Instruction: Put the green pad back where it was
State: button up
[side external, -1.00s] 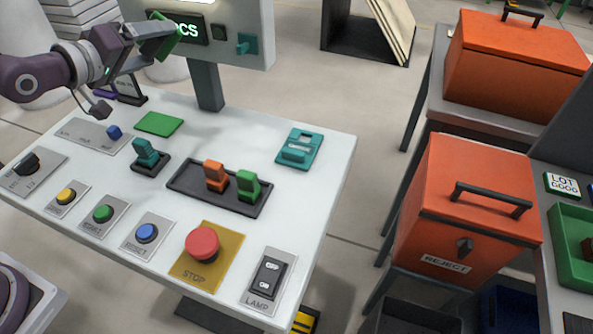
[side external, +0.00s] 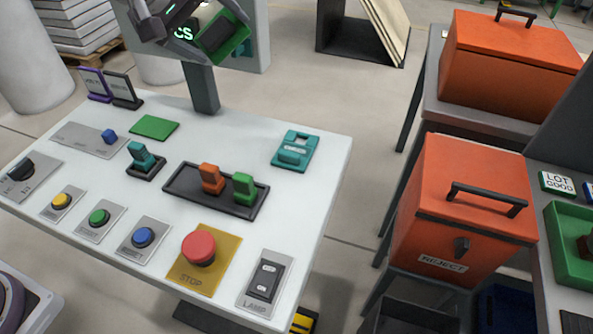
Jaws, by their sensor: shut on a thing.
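My gripper (side external: 215,35) is at the top of the side external view, raised well above the console (side external: 318,150) and in front of the display. It is shut on a green-rimmed piece with a dark face, apparently the green pad (side external: 238,45), held tilted in the air. Part of the pad is hidden by the fingers. A flat green rectangle (side external: 155,127) lies on the console's back left part, below and left of my gripper. Whether it is a second pad or a marked spot, I cannot tell.
A teal switch (side external: 141,158), a black tray (side external: 180,187) with orange and green levers, a teal block (side external: 295,150) and a red stop button (side external: 199,248) stand on the console. Two small signs (side external: 107,88) stand at its back left. Orange boxes (side external: 465,205) are at the right.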

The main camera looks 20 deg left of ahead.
jog(key=s+d+f+n+g+h, duration=0.1)
jog(key=s+d+f+n+g, duration=0.3)
jog(key=s+d+f, duration=0.45)
jog(key=s+d+f+n+g+h, duration=0.1)
jog(key=s+d+f+n+g, duration=0.4)
jog(key=d, duration=0.6)
jog(key=shift+h, duration=0.3)
jog(key=f, duration=0.9)
jog(key=shift+s, duration=0.4)
jog(key=shift+f, duration=0.3)
jog(key=o, duration=1.4)
jog(key=shift+c, duration=0.2)
jog(key=shift+r, duration=0.1)
